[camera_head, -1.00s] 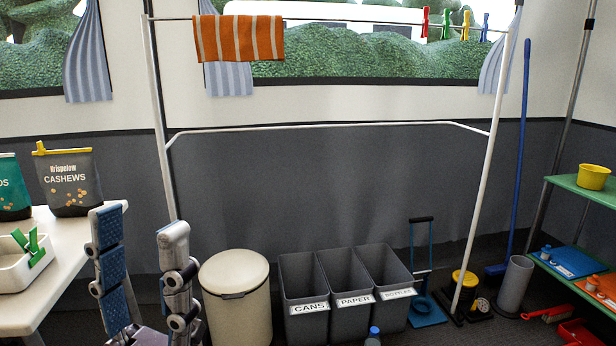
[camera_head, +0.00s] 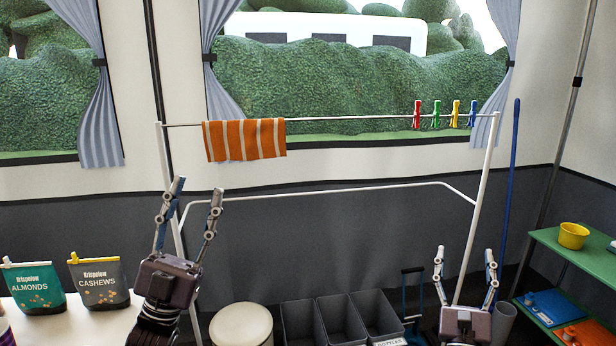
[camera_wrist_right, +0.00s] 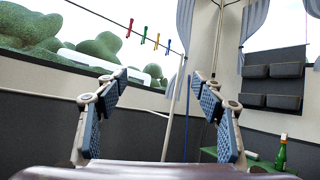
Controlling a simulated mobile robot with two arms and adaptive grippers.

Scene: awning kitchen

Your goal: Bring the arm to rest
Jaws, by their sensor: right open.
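My left gripper (camera_head: 190,215) is raised in front of the left end of the drying rack, its fingers spread apart and empty, pointing up. My right gripper (camera_head: 466,270) is lower, at the bottom right of the head view, in front of the rack's right post. Its fingers also point up, wide apart with nothing between them. The right wrist view shows the same open fingers (camera_wrist_right: 160,90) with the wall and window beyond.
A white drying rack (camera_head: 320,191) carries a striped orange cloth (camera_head: 245,140) and several coloured clothespins (camera_head: 436,115). Bins (camera_head: 342,318) stand below. Snack bags (camera_head: 100,282) sit on the left table. A green shelf (camera_head: 570,258) is at right. A green bottle (camera_wrist_right: 281,155) shows in the wrist view.

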